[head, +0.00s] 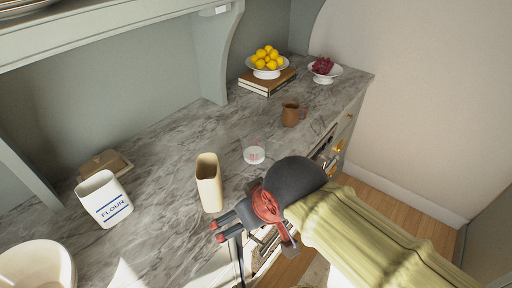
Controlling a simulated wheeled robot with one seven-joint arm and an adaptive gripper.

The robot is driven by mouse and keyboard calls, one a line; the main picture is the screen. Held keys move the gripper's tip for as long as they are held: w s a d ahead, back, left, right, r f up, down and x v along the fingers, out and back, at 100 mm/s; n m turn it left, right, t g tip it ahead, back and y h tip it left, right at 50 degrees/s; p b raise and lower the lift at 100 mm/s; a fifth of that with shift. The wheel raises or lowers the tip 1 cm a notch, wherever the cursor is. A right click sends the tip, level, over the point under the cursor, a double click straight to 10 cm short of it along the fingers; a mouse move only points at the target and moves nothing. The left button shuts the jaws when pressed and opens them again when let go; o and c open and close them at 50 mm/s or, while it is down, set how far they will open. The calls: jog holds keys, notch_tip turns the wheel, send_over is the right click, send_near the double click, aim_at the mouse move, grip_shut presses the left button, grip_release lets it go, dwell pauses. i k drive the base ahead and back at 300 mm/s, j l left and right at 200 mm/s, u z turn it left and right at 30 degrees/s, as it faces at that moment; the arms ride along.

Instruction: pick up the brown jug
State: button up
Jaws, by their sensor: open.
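The brown jug (290,115) stands upright on the grey marble counter, towards its far right end. It is small, with its handle showing on the right. My gripper (216,232) is open and empty over the counter's front edge. It points left, with its dark, red-tipped fingers apart. It is well in front of the jug and to its left, touching nothing that I can see.
A clear glass (254,151) stands between my gripper and the jug. A cream container (209,182) stands just behind my fingers. A FLOUR canister (104,198) and a bowl (38,268) are at left. Lemons on books (268,82) and a fruit dish (324,74) stand behind.

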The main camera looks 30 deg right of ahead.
aim_at(290, 117)
jog(key=i+l, duration=0.1)
jog(key=l, duration=0.4)
jog(key=i+l, duration=0.15)
jog(key=l, duration=0.3)
jog(key=i+l, duration=0.1)
jog(key=l, duration=0.4)
jog(key=i+l, duration=0.15)
jog(key=l, duration=0.35)
jog(key=i+l+u, duration=0.1)
jog(key=l, duration=0.35)
jog(key=i+l, duration=0.15)
jog(key=l, duration=0.35)
jog(key=i+l, duration=0.1)
jog(key=l, duration=0.4)
jog(key=i+l, duration=0.1)
jog(key=l, duration=0.4)
